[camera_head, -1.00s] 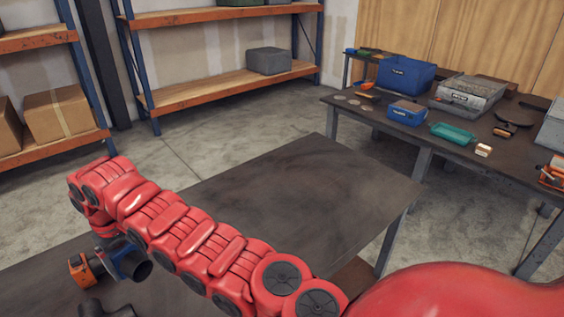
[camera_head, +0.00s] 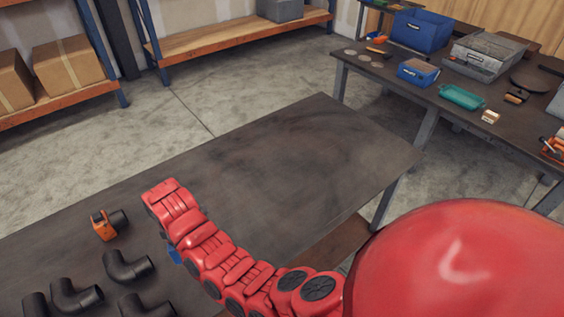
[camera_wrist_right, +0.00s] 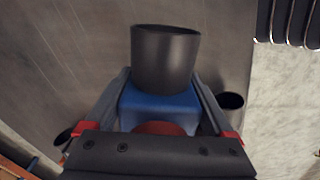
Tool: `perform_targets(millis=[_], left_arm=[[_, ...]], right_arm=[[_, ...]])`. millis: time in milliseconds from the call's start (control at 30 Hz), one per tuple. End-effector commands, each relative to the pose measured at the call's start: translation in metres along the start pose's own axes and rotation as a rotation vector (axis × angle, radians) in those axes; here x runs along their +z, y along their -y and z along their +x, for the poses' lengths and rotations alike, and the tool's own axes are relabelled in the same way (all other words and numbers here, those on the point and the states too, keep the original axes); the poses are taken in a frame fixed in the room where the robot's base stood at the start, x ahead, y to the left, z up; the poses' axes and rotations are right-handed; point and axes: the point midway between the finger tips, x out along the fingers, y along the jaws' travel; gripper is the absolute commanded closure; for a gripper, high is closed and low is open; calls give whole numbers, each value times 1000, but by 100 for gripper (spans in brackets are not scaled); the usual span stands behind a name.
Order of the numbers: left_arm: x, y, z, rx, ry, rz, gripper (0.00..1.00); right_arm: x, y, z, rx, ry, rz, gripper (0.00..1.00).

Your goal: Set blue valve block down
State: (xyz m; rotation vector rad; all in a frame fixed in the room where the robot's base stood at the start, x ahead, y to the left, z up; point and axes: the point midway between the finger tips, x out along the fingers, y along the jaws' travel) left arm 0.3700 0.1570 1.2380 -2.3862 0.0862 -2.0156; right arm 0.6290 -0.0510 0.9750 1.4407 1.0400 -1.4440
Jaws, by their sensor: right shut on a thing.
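The blue valve block (camera_wrist_right: 160,108) sits between the jaws of my right gripper (camera_wrist_right: 160,78) in the right wrist view. A black pipe end rises from it, with its open mouth toward the far side. In the head view only a small blue piece of the block (camera_head: 174,257) shows beside my red right arm, which hides the rest and the gripper. Below it is the dark table (camera_head: 270,180); I cannot tell whether the block touches it. My left gripper is not in view.
An orange valve block (camera_head: 104,226) with a black pipe stub stands left of my arm. Several black elbow pipes, one here (camera_head: 127,266), lie at the table's lower left. The table's middle and far right are clear. A workbench with a blue bin (camera_head: 421,30) stands beyond.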

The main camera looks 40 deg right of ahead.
Motion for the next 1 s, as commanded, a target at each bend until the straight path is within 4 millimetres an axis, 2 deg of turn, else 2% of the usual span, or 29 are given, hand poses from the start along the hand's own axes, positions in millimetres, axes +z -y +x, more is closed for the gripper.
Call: perform_targets(millis=[33,200,400,633,767,867,1000], left_arm=[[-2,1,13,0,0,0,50],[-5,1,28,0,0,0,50],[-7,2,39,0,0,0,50],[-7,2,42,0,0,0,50],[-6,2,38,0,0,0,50],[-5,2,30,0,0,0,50],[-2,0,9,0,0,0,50]], right_arm=[[7,8,-1,1,-2,-39,100],[33,31,13,1,0,-186,100],[56,52,22,2,-1,-305,100],[65,60,25,4,-1,-356,100],[67,55,27,6,-1,-358,100],[72,41,30,8,1,-355,100],[83,10,36,9,1,-354,100]])
